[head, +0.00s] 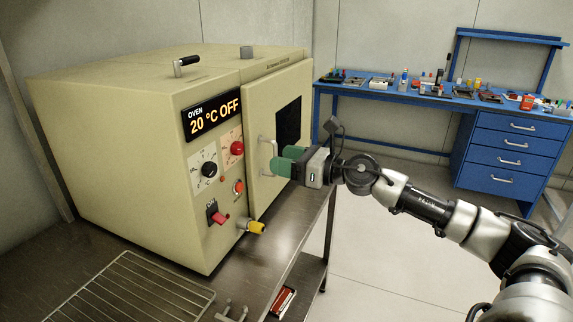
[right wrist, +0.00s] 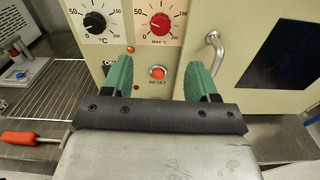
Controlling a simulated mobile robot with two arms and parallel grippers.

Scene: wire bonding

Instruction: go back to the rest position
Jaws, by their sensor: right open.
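My right gripper (head: 283,163) is in front of the beige oven (head: 110,110), near its door handle (head: 264,157). In the right wrist view the green fingers of this gripper (right wrist: 160,78) stand wide apart with nothing between them. The red reset button (right wrist: 158,72) shows behind the gap. The door handle (right wrist: 215,50) is to the right of the fingers, and I see no grip on it. The oven door (head: 275,130) looks closed. The display (head: 212,116) reads 20 °C OFF. My left gripper is not in view.
The oven stands on a dark metal table (head: 262,275). A wire rack (head: 130,292) lies on the table at front left. A yellow-tipped knob (head: 256,227) sticks out below the door. A blue workbench (head: 430,98) with several small items stands at the back right. Open floor lies between.

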